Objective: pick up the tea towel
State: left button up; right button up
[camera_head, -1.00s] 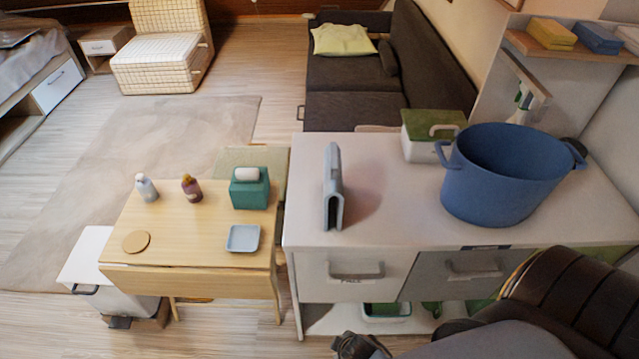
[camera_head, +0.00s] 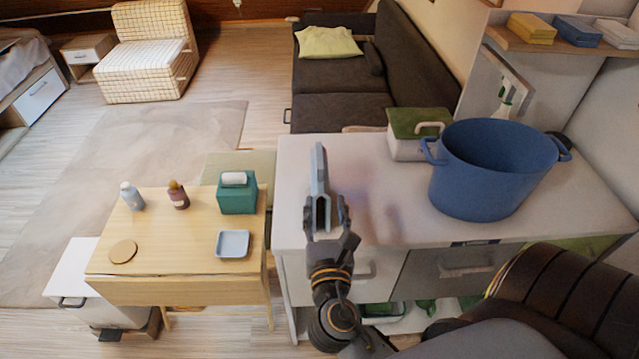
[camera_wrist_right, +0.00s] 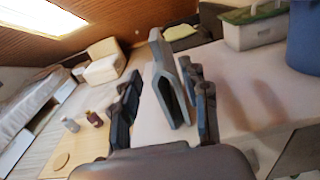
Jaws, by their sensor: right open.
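The tea towel (camera_head: 320,180) looks like the grey-blue folded cloth standing as a narrow tent near the left end of the white counter (camera_head: 385,215). My right gripper (camera_head: 325,207) is open at its near end, with one finger on each side. In the right wrist view the towel (camera_wrist_right: 168,85) shows between the spread fingers of the right gripper (camera_wrist_right: 164,76), with gaps at both sides. I cannot tell whether a finger touches it. The gripper hides part of the counter's front edge and a drawer. My left gripper is not in view.
A large blue pot (camera_head: 490,172) and a white box with a green lid (camera_head: 415,135) stand to the right on the counter. A lower wooden table (camera_head: 190,245) at left holds bottles, a teal tissue box (camera_head: 237,197) and a dish (camera_head: 232,243). The counter between towel and pot is clear.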

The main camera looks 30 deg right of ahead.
aim_at(322, 174)
jog(key=x, duration=0.2)
jog(key=p+x, duration=0.1)
jog(key=x, duration=0.2)
jog(key=p+x, duration=0.1)
jog(key=x, duration=0.2)
jog(key=shift+w+r, duration=0.25)
jog(key=shift+w, duration=0.05)
jog(key=shift+w+d+r+p, duration=0.15)
jog(key=shift+w+d+p, duration=0.05)
jog(key=shift+w+p, duration=0.1)
jog(key=p+x, duration=0.1)
jog(key=x, duration=0.3)
jog(key=shift+w, duration=0.35)
jog(key=shift+s+a, duration=0.1)
jog(key=c, duration=0.3)
grip_shut()
